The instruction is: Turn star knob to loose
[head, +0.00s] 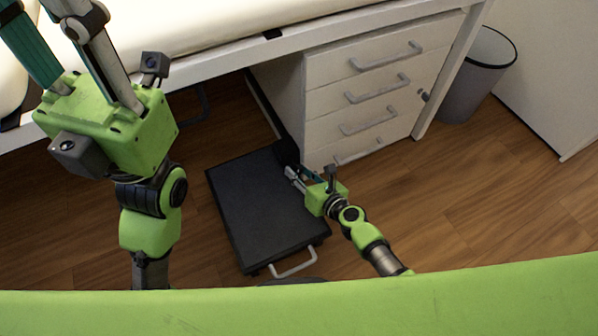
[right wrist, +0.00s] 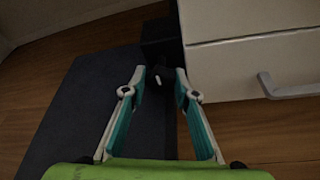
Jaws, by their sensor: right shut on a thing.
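A small dark knob (right wrist: 163,76) with a pale mark shows in the right wrist view, at the edge of the black pad's dark upright end (right wrist: 160,40). My right gripper (right wrist: 159,82) has its two fingertips on either side of the knob and is shut on it. The knob's star shape is too dark and small to make out. In the head view the right gripper (head: 292,176) reaches down to the far right side of the flat black pad (head: 262,205), and the knob is hidden there. My left gripper (head: 50,28) is raised at the upper left, its fingers apart and empty.
A white drawer unit (head: 365,90) with grey handles stands close behind and right of the right gripper, under a white desk (head: 225,52). A grey bin (head: 478,80) stands at the right. A grey handle (head: 294,263) sticks out from the pad's near end. Wooden floor at right is clear.

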